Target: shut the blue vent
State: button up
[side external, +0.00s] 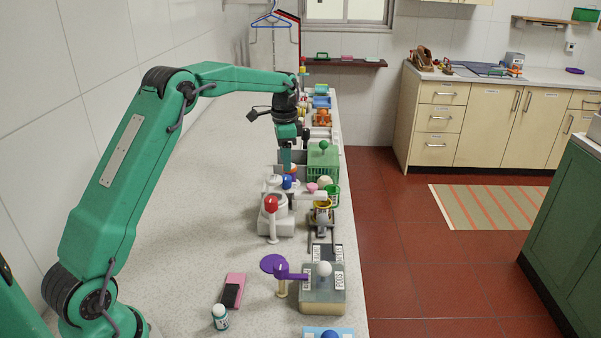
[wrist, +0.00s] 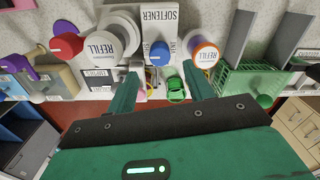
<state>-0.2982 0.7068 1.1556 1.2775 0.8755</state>
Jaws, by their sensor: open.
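A blue knob (wrist: 160,53), the likely blue vent, sits on a white box labelled SOFTENER (wrist: 158,20). It also shows in the side view (side external: 287,182), below my gripper. Its open or shut position is hard to tell. My gripper (wrist: 160,80) is open and empty, its two green fingers apart, with the knob between and beyond the tips in the wrist view. In the side view my gripper (side external: 287,168) points down over the row of fixtures, and its tips are partly lost among them. I cannot tell whether it touches the knob.
A red-knobbed REFILL unit (wrist: 67,46) stands left of the blue knob, and an orange-ringed REFILL cap (wrist: 203,53) to the right. A green basket (wrist: 245,82) is further right. A purple-handled fixture (side external: 280,268) stands nearer the front. The countertop (side external: 190,210) left of the row is clear.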

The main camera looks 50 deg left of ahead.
aim_at(286, 179)
jog(key=shift+r, duration=1.2)
jog(key=s+d+r+n+t, duration=0.3)
jog(key=s+d+r, duration=0.8)
jog(key=s, duration=0.4)
jog(key=s+d+f+n+t, duration=0.1)
jog(key=s+d+f, duration=0.1)
jog(key=s, duration=0.7)
jog(key=s+d+f+n+t, duration=0.1)
jog(key=s+d, duration=0.3)
jog(key=s, duration=0.4)
jog(key=shift+s+f+n+t, duration=0.3)
jog(key=shift+s+f+n, duration=0.1)
jog(key=shift+f+n, duration=0.35)
